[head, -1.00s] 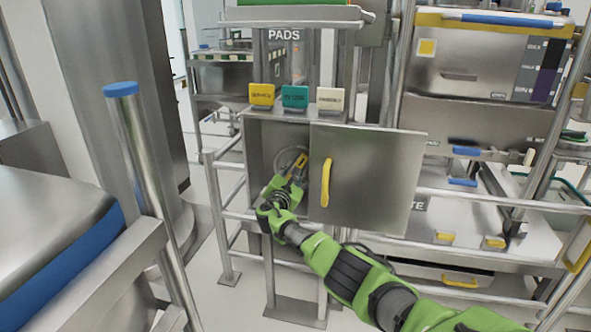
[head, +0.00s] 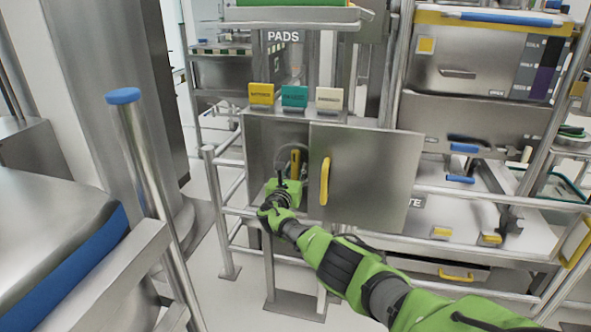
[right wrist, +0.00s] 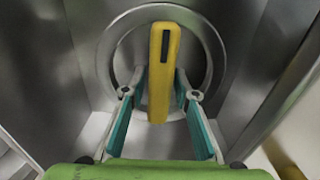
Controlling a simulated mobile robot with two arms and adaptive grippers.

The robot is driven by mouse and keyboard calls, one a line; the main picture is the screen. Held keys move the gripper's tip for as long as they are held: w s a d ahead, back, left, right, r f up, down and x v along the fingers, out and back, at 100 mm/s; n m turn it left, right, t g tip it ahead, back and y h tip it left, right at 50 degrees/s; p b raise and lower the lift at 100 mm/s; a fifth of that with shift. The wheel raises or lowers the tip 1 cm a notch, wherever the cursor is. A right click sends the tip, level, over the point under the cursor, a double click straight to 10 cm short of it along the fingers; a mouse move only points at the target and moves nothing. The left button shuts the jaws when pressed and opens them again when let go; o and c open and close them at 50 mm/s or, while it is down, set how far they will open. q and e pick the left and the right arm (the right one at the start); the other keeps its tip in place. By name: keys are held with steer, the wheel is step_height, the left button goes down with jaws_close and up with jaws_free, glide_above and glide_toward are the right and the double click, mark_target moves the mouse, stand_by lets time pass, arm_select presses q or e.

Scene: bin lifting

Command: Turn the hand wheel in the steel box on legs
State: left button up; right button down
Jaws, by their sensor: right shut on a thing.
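The steel box on legs (head: 258,140) stands mid-view in the head view, its door (head: 378,170) open to the right. The grey hand wheel (head: 280,158) is inside, partly hidden by my gripper and the door edge. In the right wrist view, its round rim (right wrist: 213,62) surrounds an upright yellow bar (right wrist: 161,60) with a dark slot. My right gripper (head: 293,176) reaches into the box from the front. It is shut on the yellow bar, with one teal-padded finger on each side. My left gripper is not in view.
Yellow, teal and cream labels (head: 294,97) stand on the box top. A metal rail (head: 222,215) and a blue-capped post (head: 124,97) are at the left.

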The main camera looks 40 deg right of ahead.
steer(key=shift+f, duration=0.15)
steer(key=c, duration=1.8)
jaws_free()
steer(key=shift+c, duration=0.2)
steer(key=shift+a, duration=0.15)
steer(key=v, duration=1.2)
